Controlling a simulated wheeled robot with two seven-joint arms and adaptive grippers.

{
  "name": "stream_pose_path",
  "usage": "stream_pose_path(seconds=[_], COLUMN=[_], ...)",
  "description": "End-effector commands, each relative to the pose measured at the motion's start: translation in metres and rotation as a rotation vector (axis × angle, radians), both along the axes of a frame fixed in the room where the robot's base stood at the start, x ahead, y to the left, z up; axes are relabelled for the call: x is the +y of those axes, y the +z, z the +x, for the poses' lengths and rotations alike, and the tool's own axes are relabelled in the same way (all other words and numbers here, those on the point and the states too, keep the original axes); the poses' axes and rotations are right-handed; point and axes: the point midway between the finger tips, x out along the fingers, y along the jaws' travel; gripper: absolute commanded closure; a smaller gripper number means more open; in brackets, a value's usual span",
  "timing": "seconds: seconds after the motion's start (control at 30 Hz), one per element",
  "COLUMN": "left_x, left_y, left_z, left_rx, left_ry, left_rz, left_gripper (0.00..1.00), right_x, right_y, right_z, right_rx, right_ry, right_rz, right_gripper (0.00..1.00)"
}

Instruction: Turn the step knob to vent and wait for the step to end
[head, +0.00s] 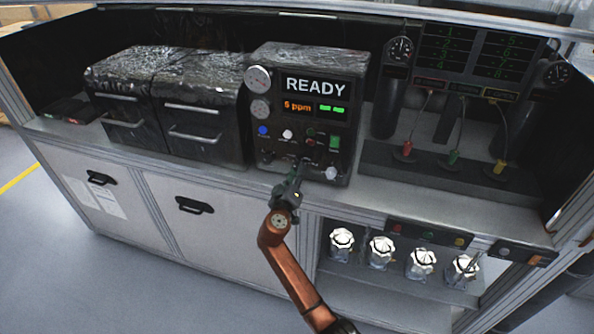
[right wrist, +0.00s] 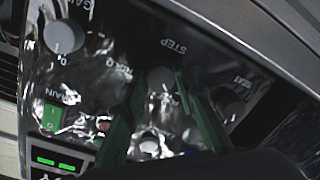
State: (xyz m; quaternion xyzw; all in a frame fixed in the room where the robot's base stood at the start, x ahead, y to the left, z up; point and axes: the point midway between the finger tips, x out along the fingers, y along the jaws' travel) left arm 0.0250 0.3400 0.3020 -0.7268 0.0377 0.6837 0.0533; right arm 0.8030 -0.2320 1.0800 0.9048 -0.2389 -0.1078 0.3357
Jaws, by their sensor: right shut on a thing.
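The dark instrument box (head: 352,62) stands on the bench, with a screen reading READY (head: 315,85) and 5 ppm beneath it. Its lower front has a row of knobs. The step knob (right wrist: 160,77), pale and round, sits by the STEP label in the right wrist view, where the panel appears upside down. My right gripper (head: 294,176) is at the panel's lower edge. In the right wrist view its green-edged fingers (right wrist: 160,105) are on either side of the step knob and shut on it. The knob's pointer direction cannot be read. My left gripper is not in view.
A pale knob (head: 331,172) is right of my gripper, close by. A green main switch (head: 335,142) is above it. Two dark ovens (head: 195,133) stand left. Cables and coloured fittings (head: 453,157) are right. Several clear jars (head: 381,251) sit on the shelf below.

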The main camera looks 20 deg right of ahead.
Motion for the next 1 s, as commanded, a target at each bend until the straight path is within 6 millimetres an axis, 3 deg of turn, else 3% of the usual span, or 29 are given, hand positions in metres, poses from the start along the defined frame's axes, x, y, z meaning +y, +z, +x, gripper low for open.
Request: stream_pose_path(seconds=[0.4,1.0], left_x=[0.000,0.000], left_y=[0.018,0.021], left_z=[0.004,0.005], left_rx=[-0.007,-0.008], left_ry=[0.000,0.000], left_rz=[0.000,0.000], left_gripper=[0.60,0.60], right_x=[0.001,0.001], right_y=[0.002,0.001], right_z=[0.000,0.000], right_rx=[0.141,0.177], right_ry=[0.002,0.002], right_rz=[-0.210,-0.263], right_gripper=[0.98,0.98])
